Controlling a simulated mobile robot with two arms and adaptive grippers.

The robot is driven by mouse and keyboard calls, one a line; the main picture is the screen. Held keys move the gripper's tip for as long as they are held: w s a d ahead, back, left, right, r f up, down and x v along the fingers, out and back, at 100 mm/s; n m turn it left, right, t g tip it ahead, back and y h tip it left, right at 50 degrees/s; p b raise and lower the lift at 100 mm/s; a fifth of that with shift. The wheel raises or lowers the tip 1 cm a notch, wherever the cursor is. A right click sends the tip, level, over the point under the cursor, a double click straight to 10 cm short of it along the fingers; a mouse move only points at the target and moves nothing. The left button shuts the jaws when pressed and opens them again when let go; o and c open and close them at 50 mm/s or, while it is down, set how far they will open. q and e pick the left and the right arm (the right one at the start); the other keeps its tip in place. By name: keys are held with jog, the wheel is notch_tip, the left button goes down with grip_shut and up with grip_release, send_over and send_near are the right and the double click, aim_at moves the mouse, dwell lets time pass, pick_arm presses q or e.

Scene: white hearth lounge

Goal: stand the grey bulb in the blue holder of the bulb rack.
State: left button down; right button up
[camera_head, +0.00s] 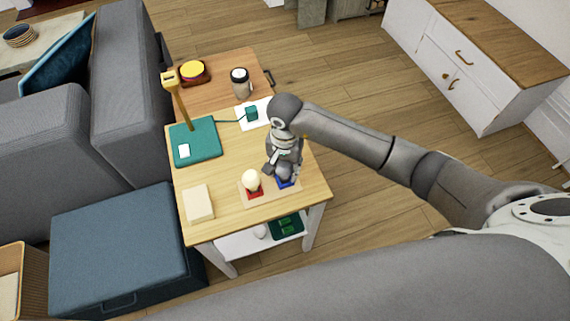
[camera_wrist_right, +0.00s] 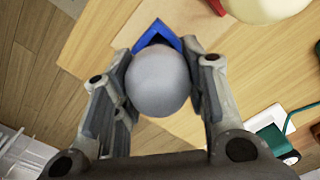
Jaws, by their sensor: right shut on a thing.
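The bulb rack (camera_head: 268,199) is a flat wooden board near the front right corner of the side table. Its blue holder (camera_head: 287,184) is partly hidden under my right gripper (camera_head: 284,174). In the right wrist view, that gripper (camera_wrist_right: 162,80) is shut on the grey bulb (camera_wrist_right: 158,82), one finger on each side. The blue holder (camera_wrist_right: 156,36) shows as an angled blue edge just beyond the bulb. I cannot tell whether the bulb sits inside it or above it. A cream bulb (camera_head: 250,180) stands in the red holder (camera_head: 254,195) beside it. My left gripper is not in view.
A blue ottoman (camera_head: 120,245) stands at the left.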

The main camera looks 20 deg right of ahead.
jog(key=shift+f, duration=0.1)
jog(key=shift+f, duration=0.1)
jog(key=o, duration=0.6)
jog(key=shift+b, duration=0.3)
jog(key=shift+c, duration=0.2)
jog(key=o, duration=0.4)
jog(key=shift+o, duration=0.2)
jog(key=shift+r+p, duration=0.3)
jog(key=shift+p, duration=0.05)
notch_tip(320, 180, up, 12)
jog(key=shift+f+b, duration=0.15)
jog(key=shift+b, duration=0.7)
